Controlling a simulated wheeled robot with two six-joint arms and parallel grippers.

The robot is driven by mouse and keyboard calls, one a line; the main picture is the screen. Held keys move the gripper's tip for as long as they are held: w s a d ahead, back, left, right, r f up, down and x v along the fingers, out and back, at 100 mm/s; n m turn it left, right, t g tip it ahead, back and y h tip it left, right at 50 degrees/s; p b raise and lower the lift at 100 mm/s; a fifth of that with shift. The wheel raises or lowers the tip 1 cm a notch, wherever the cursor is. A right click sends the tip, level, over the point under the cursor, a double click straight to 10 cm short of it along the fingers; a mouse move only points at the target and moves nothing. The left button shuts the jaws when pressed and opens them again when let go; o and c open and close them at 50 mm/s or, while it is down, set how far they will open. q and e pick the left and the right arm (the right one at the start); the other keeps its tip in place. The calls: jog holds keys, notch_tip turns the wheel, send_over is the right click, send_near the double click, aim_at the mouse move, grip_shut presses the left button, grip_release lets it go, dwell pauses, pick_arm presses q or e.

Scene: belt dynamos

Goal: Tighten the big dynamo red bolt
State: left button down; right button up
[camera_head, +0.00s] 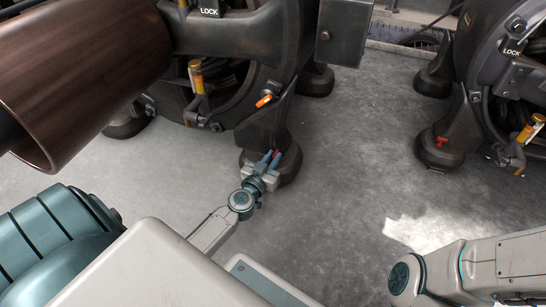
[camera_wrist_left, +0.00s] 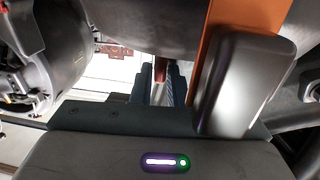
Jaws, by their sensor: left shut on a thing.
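The big dynamo (camera_head: 185,75) is a dark machine on thick feet at the upper left of the head view. My left gripper (camera_head: 268,160) is at its front foot (camera_head: 288,172), with its blue fingers pointing up and away. The gripper is shut on the red bolt (camera_head: 275,157), which shows only in part between the fingers. In the left wrist view the red bolt (camera_wrist_left: 160,68) shows at the tips of the fingers (camera_wrist_left: 163,88). My right arm comes in at the lower right of the head view, but its gripper is out of view.
An orange lever (camera_head: 263,101) sits on the dynamo above the gripper. A second dynamo (camera_head: 500,85) stands at the right, with its own red bolt (camera_head: 440,141) on a foot. A large brown cylinder (camera_head: 90,70) fills the upper left. The grey floor (camera_head: 345,150) between the dynamos is clear.

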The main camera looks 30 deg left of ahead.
pick_arm(q)
jog(key=shift+a+m+h+b, duration=0.15)
jog(key=shift+m+h+b, duration=0.45)
jog(key=shift+h, duration=0.5)
jog(key=c, duration=1.4)
grip_release()
jog(key=shift+s, duration=0.1)
jog(key=s, duration=1)
jog(key=shift+s, duration=0.3)
jog(key=shift+c, duration=0.3)
